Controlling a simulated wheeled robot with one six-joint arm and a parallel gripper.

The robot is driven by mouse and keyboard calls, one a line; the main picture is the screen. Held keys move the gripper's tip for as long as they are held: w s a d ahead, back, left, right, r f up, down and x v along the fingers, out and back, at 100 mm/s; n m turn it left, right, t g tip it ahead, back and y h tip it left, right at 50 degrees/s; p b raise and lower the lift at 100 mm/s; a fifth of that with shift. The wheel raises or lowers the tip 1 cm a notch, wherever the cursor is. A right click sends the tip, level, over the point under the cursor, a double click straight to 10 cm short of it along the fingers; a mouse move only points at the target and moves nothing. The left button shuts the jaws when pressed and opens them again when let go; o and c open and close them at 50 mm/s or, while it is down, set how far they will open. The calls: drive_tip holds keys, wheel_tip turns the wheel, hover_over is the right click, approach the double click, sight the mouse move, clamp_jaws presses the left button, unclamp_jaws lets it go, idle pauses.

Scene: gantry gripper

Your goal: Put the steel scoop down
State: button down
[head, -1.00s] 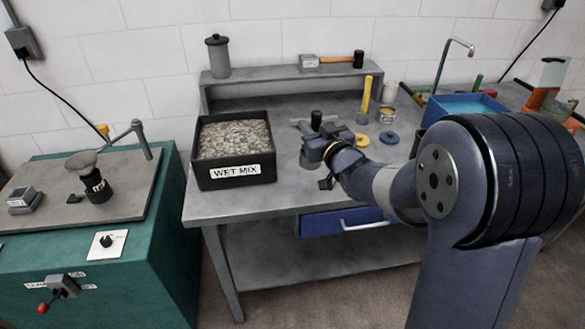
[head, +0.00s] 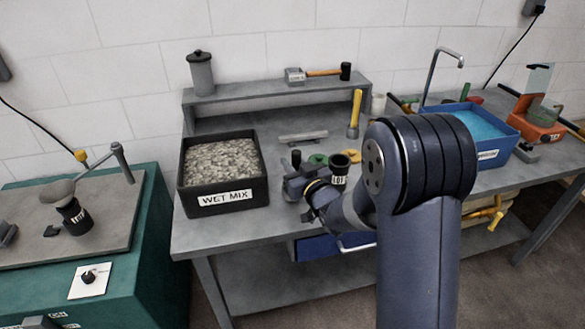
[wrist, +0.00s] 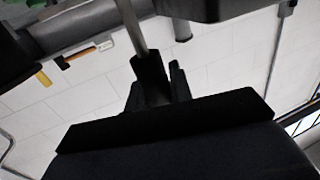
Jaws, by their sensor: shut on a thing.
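My gripper (wrist: 153,88) is shut on the black grip of the steel scoop (wrist: 131,25). In the wrist view the scoop's thin metal shaft runs from the fingers to the top edge, and its far end is out of frame. In the head view my gripper (head: 300,185) is over the front of the grey workbench (head: 225,238), just right of the wet mix bin (head: 225,197). The scoop's black handle end (head: 296,158) stands up above the jaws. Its lower part is hidden, so I cannot tell whether it touches the bench.
A black labelled cup (head: 340,168) stands close right of my gripper. Behind are a grey bar (head: 303,137) and a yellow-handled tool (head: 355,113). A raised shelf (head: 270,95) runs along the back. A blue tub (head: 475,132) is at right, a teal bench (head: 140,240) at left.

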drive_tip(key=shift+f, duration=1)
drive_tip(key=c, duration=1.3)
unclamp_jaws()
drive_tip(key=shift+r, duration=0.1)
drive_tip(key=shift+o, duration=0.2)
drive_tip(key=shift+r, duration=0.1)
drive_tip(key=b+v, duration=0.2)
drive_tip(key=v, duration=1)
drive_tip(key=shift+b, duration=0.3)
